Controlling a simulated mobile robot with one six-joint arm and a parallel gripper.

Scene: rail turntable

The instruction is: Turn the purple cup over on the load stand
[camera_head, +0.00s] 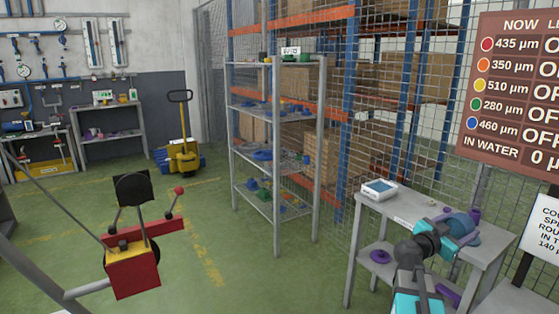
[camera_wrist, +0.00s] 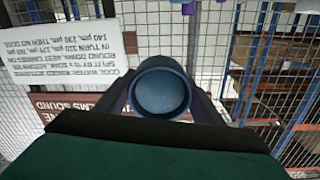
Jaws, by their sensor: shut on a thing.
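My gripper (camera_head: 455,231) is at the right in the head view, over a grey table (camera_head: 400,212). It is shut on a dark blue round cup-like thing (camera_wrist: 163,92). This also shows in the head view (camera_head: 466,226), at the gripper's end. In the wrist view its round rim faces the camera, with a paler blue disc inside; I cannot tell whether that is its mouth or base. A small purple thing (camera_head: 475,214) shows just behind the gripper and may be the purple cup. Whether the grey table is the load stand is not clear.
A white device (camera_head: 379,189) sits at the table's left end. A purple round piece (camera_head: 380,256) lies on the lower shelf. A wire mesh fence (camera_head: 345,215) runs behind the table. The wrist view shows signs upside down. Green floor (camera_head: 225,260) is open to the left.

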